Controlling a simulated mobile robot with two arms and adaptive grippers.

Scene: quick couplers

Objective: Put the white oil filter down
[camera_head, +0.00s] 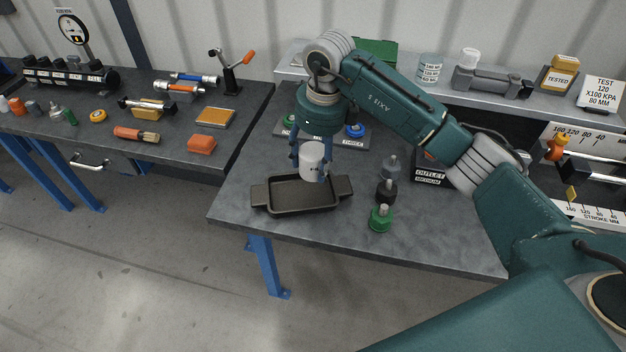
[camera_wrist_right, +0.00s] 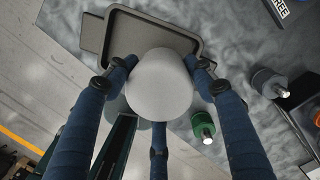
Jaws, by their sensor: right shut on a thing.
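The white oil filter (camera_head: 312,159) is a small white cylinder with dark print on its side. My right gripper (camera_head: 311,158) is shut on it, with blue fingers around it. In the head view the filter shows over the back of the dark tray (camera_head: 300,207), upright. In the right wrist view the white filter (camera_wrist_right: 160,84) sits between the blue fingers, and the tray (camera_wrist_right: 150,30) lies beyond it. Whether the filter touches the tray I cannot tell. My left gripper is not in view.
A green-based coupler (camera_head: 380,218), a black one (camera_head: 387,190) and a grey one (camera_head: 391,165) stand right of the tray. A black outlet box (camera_head: 431,174) is behind them. The front of the table (camera_head: 330,234) is clear. A second bench (camera_head: 175,143) holds several tools at left.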

